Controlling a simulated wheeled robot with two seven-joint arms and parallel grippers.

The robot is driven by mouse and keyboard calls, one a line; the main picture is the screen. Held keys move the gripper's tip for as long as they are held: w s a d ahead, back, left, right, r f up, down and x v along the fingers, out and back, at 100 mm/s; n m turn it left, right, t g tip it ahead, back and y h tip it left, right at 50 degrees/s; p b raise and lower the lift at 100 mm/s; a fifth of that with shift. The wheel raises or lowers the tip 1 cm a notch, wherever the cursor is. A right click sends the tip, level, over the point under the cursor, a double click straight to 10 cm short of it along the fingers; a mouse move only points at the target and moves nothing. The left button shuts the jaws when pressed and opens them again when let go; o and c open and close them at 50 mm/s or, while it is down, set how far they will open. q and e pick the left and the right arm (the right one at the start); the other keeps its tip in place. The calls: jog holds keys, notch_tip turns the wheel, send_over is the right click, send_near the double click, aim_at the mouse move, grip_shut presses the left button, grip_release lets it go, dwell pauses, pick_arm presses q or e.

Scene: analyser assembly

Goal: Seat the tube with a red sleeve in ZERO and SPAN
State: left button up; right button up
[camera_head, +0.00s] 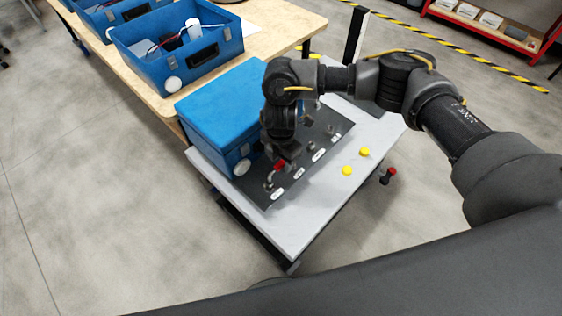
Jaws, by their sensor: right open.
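A dark panel (263,199) with a row of white labels lies on the grey tabletop. The labels are too small to read, so I cannot tell which is ZERO or SPAN. A small tube with a red sleeve (280,164) shows at the panel's near left part, its pale end bending down toward the panel. I cannot tell whether its ends are seated. My right gripper (285,155) points down just above the red sleeve, open, its fingers partly hidden by my own wrist. My left gripper is not in view.
A closed blue case (222,108) stands against the panel's left side. Two yellow caps (364,152) (347,171) sit on the tabletop (325,205) to the right. A red-tipped dark part (388,176) shows by the right edge. Open blue cases (165,50) stand on the wooden bench (270,25).

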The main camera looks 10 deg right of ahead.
notch_tip(320, 180, up, 9)
dwell(0.3)
dwell(0.5)
